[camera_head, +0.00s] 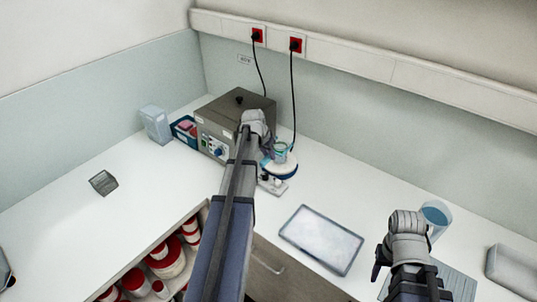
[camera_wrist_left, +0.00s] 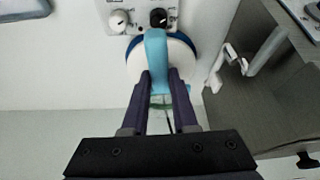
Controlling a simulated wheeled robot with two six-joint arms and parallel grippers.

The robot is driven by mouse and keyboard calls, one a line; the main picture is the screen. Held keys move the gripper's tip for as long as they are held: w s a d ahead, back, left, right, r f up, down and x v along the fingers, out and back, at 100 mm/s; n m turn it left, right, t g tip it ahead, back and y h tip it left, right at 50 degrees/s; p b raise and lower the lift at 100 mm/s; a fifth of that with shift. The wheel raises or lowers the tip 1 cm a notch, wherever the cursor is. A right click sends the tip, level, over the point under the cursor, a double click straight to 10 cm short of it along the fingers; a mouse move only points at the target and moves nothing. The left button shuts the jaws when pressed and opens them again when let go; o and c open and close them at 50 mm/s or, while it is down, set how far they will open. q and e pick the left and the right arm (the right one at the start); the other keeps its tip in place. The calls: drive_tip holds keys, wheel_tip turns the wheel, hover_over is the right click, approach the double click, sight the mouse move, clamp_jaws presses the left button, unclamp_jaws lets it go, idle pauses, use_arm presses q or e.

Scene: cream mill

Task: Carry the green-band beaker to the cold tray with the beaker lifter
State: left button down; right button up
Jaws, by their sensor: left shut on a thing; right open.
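The beaker (camera_head: 280,152), clear with a bluish-green tint, stands at the round white plate with a blue rim (camera_head: 284,170), beside the grey box. My left gripper (camera_wrist_left: 161,78) is shut on a light-blue handle, seemingly the beaker lifter (camera_wrist_left: 156,50), in the left wrist view. In the head view my left arm hides most of that gripper and the lifter. The lifter's hold on the beaker cannot be told. The cold tray (camera_head: 321,240), pale with a dark rim, lies flat and empty at the front middle. My right gripper (camera_head: 386,262) is open and empty, right of the tray.
A grey box with dials (camera_head: 232,110) stands at the back, with cables to red wall sockets. A blue-tinted container (camera_head: 437,213) and a white bin (camera_head: 512,268) are at right. A small dark mesh holder (camera_head: 103,182) lies left. Red-lidded jars (camera_head: 168,262) fill an open shelf below.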

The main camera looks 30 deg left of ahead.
use_arm(q)
drive_tip(key=shift+r, duration=0.2)
idle(0.3)
drive_tip(key=shift+r+p, duration=3.7)
drive_tip(key=shift+p, duration=0.15)
drive_tip(key=shift+s+d+f+b, duration=0.2)
drive_tip(key=shift+s+d, duration=0.6)
drive_tip(key=shift+d, duration=0.3)
drive_tip(key=shift+s+d+f+b, duration=0.2)
drive_tip(key=shift+s+d, duration=0.55)
drive_tip(key=shift+d, duration=0.3)
drive_tip(key=shift+s+d+f+b, duration=0.2)
drive_tip(key=shift+s+d, duration=0.55)
drive_tip(key=shift+d, duration=0.35)
drive_tip(key=shift+s+d+f+b, duration=0.15)
drive_tip(key=shift+s+d, duration=0.6)
drive_tip(key=shift+d, duration=0.3)
drive_tip(key=shift+s+d, duration=0.1)
